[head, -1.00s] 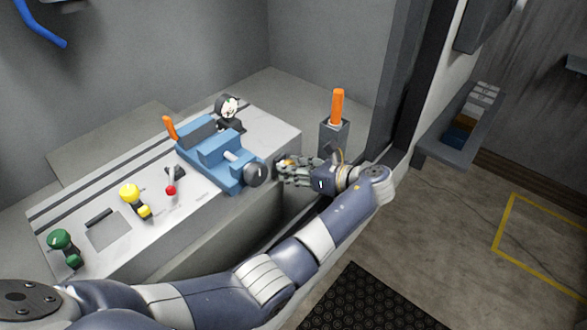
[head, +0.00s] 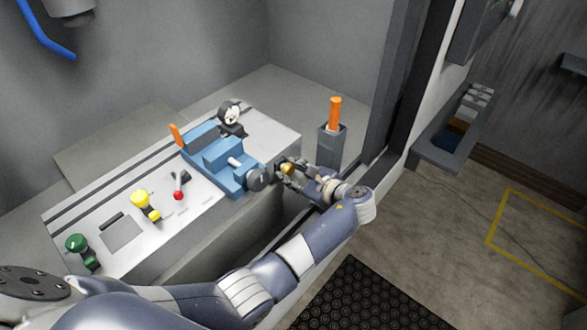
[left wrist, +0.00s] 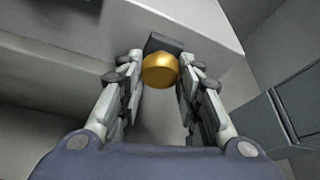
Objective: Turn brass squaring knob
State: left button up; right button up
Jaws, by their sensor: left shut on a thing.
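The brass knob (left wrist: 160,70) is a round gold knob on a dark mount at the edge of the pale bench. In the left wrist view it sits between the two fingers of my left gripper (left wrist: 160,82), near the tips. In the head view the knob (head: 287,168) shows as a small gold spot at the bench's right end, partly covered by the fingers. My left gripper (head: 286,172) is shut on it, reaching in from the right of the bench. My right gripper is not in view.
A blue vise-like fixture (head: 222,157) with a dark round knob (head: 258,178) stands just left of my gripper. A grey holder (head: 330,148) with an orange handle (head: 335,113) stands behind. Yellow (head: 140,200), red (head: 178,195) and green (head: 77,242) controls line the bench.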

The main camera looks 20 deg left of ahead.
pick_arm(q)
jog(key=shift+a+n+t, duration=0.1)
jog(key=shift+n+t, duration=0.2)
jog(key=shift+n, duration=0.1)
jog(key=o, duration=1.1)
jog(key=shift+c, duration=0.2)
notch_tip(320, 180, up, 10)
